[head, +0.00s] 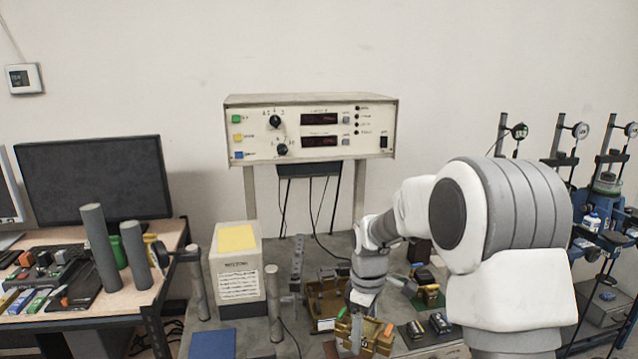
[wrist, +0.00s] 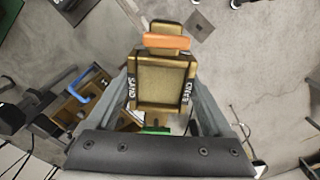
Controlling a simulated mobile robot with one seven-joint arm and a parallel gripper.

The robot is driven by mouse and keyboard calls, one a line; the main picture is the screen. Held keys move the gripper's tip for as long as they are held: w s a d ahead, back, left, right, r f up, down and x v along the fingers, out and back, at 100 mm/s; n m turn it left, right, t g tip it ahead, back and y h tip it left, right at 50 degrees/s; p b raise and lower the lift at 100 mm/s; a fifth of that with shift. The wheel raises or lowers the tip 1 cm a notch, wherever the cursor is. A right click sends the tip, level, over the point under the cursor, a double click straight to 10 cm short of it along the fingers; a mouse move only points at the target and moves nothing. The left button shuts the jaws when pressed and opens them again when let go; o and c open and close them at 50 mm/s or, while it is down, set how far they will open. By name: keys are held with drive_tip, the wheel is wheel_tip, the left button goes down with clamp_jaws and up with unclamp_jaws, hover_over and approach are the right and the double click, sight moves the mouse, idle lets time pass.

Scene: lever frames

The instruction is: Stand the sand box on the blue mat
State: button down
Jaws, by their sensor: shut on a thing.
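The sand box (wrist: 161,84) is a brass-coloured box with "SAND" lettering on its side and an orange bar across one end. My gripper (wrist: 160,100) is shut on it, with one finger on each side. In the head view the sand box (head: 370,338) shows low in the picture, below my wrist, partly cut off by the lower edge. Whether it touches the bench is unclear. The blue mat (head: 213,344) lies on the bench to the left, well apart from the box, and its bare top shows.
A brass-coloured open container (head: 325,305) stands just left of my gripper. Another brass-coloured box (head: 429,296) is to the right, by a green patch. A beige box with a yellow top (head: 237,262) stands behind the blue mat. A grey post (head: 274,303) rises between mat and gripper.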

sight(378, 331)
drive_tip(key=d+m, duration=0.1)
drive_tip(key=m, duration=0.1)
drive_tip(key=s+m, duration=0.1)
drive_tip(key=m, duration=0.1)
drive_tip(key=d+m, duration=0.1)
drive_tip(key=m, duration=0.1)
drive_tip(key=shift+s+d+f+m, duration=0.3)
drive_tip(key=shift+s+f, duration=0.05)
drive_tip(key=m, duration=0.1)
drive_tip(key=s+d+m, duration=0.1)
drive_tip(key=m, duration=0.3)
drive_tip(key=shift+s+d+f, duration=0.25)
drive_tip(key=shift+d+f, duration=0.05)
drive_tip(key=shift+d, duration=0.1)
drive_tip(key=s+f, duration=0.4)
drive_tip(key=f, duration=0.1)
drive_tip(key=shift+s+f+m, duration=0.25)
drive_tip(key=shift+m, duration=0.05)
drive_tip(key=shift+a, duration=0.2)
